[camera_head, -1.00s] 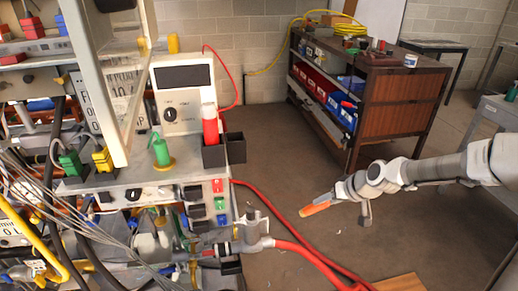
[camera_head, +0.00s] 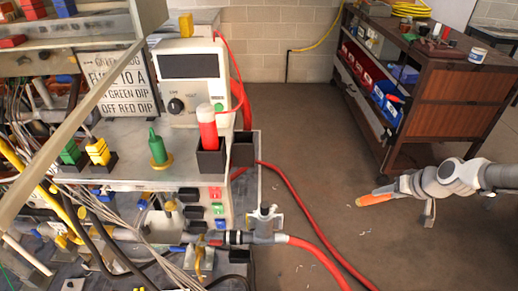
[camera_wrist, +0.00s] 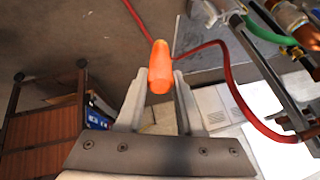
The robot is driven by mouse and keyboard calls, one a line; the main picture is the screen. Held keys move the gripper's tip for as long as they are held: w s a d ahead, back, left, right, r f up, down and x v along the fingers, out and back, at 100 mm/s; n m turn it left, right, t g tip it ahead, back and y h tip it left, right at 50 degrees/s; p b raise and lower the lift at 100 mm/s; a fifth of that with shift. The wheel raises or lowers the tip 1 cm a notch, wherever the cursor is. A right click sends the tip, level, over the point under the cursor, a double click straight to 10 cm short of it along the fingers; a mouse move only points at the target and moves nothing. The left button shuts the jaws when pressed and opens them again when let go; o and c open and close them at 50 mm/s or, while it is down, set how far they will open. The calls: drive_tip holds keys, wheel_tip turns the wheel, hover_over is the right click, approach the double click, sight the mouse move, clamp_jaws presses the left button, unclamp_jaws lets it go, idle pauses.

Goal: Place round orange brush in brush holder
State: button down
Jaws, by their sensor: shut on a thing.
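My gripper (camera_head: 397,189) is shut on the round orange brush (camera_head: 374,199), held over open floor to the right of the bench. In the wrist view the orange brush (camera_wrist: 160,68) sticks out between the two fingers of my gripper (camera_wrist: 157,88). Two dark square cups, which look like the brush holder, stand side by side at the bench's right end. The left cup (camera_head: 211,163) holds a red and white cylinder (camera_head: 208,130). The right cup (camera_head: 243,153) shows nothing standing in it; its inside is hard to see. The brush is well apart from both cups.
A red hose (camera_head: 300,205) runs from the bench across the floor. A grey pipe fitting (camera_head: 266,226) juts from the bench below the cups. A meter box (camera_head: 188,88) stands behind the cups. A brown cabinet (camera_head: 440,105) stands at the back right. Floor between bench and arm is mostly clear.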

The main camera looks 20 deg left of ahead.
drive_tip(key=s+a+r+n+g+h+p, duration=0.1)
drive_tip(key=a+r+n+g+h+p, duration=0.15)
drive_tip(key=a+r+p, duration=1.35)
drive_tip(key=s+a+r+g+h+p, duration=0.1)
drive_tip(key=s+a+r+p, duration=0.35)
drive_tip(key=a+r, duration=0.55)
drive_tip(key=s+a+r+g+h+p, duration=0.1)
drive_tip(key=s+a+r+p, duration=0.2)
drive_tip(key=s+a+r, duration=0.55)
wheel_tip(320, 180, down, 7)
drive_tip(key=w+a+p, duration=0.1)
drive_tip(key=w+a, duration=0.1)
drive_tip(key=shift+w+f+n, duration=0.2)
drive_tip(key=shift+n, duration=0.25)
drive_tip(key=shift+f+y, duration=0.1)
drive_tip(key=shift+y, duration=0.15)
drive_tip(key=c, duration=0.5)
unclamp_jaws()
drive_tip(key=shift+c, duration=0.2)
